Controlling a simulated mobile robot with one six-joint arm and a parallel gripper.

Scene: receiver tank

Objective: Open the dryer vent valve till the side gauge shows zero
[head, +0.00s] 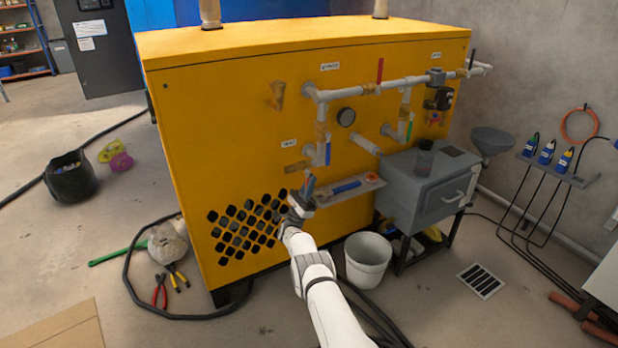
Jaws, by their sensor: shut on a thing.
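A yellow cabinet (250,125) carries grey pipes and several valves on its side. A round gauge (346,117) sits at the middle of that side; its reading is too small to tell. A blue lever (328,153) hangs at the lower left pipe, near a small label (289,143) too blurred to read. A brass fitting (298,166) is just below it. My gripper (308,187) is just below the brass fitting, left of a small shelf. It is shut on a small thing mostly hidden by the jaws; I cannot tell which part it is.
A red lever (380,70) stands upright on the upper pipe. The shelf (362,190) holds a blue-handled tool (347,187). A grey box (425,205) on a stand is to the right, with a white bucket (368,270) below. A black hose (150,300) crosses the left floor.

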